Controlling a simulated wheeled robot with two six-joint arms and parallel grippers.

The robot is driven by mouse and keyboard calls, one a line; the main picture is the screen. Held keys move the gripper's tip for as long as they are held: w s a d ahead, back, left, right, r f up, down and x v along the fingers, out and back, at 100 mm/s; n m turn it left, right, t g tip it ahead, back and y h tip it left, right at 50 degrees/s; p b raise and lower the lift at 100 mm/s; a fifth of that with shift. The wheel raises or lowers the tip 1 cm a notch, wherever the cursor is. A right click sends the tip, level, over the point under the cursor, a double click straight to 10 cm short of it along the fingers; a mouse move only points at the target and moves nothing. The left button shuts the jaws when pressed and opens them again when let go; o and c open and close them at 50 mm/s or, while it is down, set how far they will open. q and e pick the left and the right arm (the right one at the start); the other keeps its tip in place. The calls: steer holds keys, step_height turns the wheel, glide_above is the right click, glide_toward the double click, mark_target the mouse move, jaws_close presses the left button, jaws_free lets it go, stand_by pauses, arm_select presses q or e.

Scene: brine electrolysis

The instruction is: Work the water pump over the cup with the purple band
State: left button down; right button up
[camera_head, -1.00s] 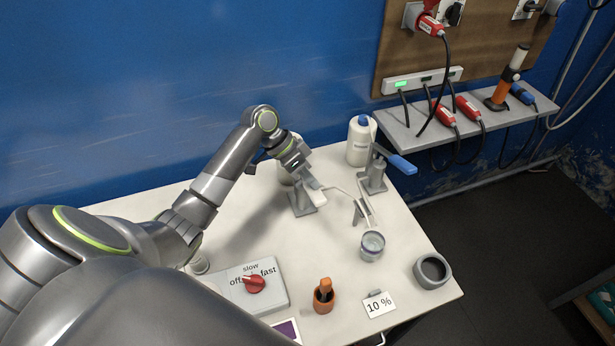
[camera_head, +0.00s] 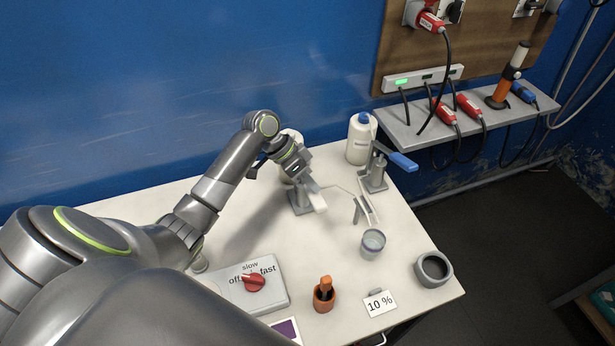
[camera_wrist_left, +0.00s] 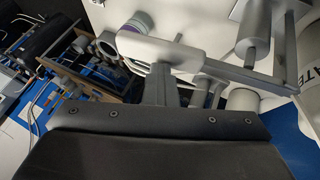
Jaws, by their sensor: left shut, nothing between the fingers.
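My left gripper (camera_head: 308,183) is shut and empty, with its tips at the pale handle (camera_head: 319,203) of a grey hand pump (camera_head: 298,207). In the left wrist view the pale handle (camera_wrist_left: 150,47) lies just beyond the fingertips (camera_wrist_left: 158,82); contact is hard to judge. A thin spout runs right from this pump toward the cup. The cup (camera_head: 373,244) stands upright on the table; its purple band (camera_wrist_left: 134,26) shows in the left wrist view. A bottle lettered "ATE" (camera_wrist_left: 291,68) is at that view's right edge. My right gripper is out of view.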

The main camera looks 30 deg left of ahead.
mark_target(309, 192)
arm_select(q)
step_height(309, 192, down, 4)
steer(key=shift+s+d+r+b, duration=0.1)
steer(key=shift+s+d+b, duration=0.05)
steer(key=shift+b, duration=0.7)
steer(key=r+p, duration=0.1)
steer(key=r, duration=0.1)
steer(key=r+p, duration=0.1)
steer(key=p, duration=0.1)
steer(key=shift+a+r, duration=0.2)
steer(key=shift+r, duration=0.15)
steer(key=shift+w+a+r, duration=0.1)
steer(key=shift+w+r, duration=0.1)
steer(key=shift+r, duration=0.35)
steer(key=shift+w+a+r, duration=0.1)
steer(key=shift+w+r, duration=0.05)
steer(key=shift+r, duration=0.35)
steer(key=shift+f, duration=0.1)
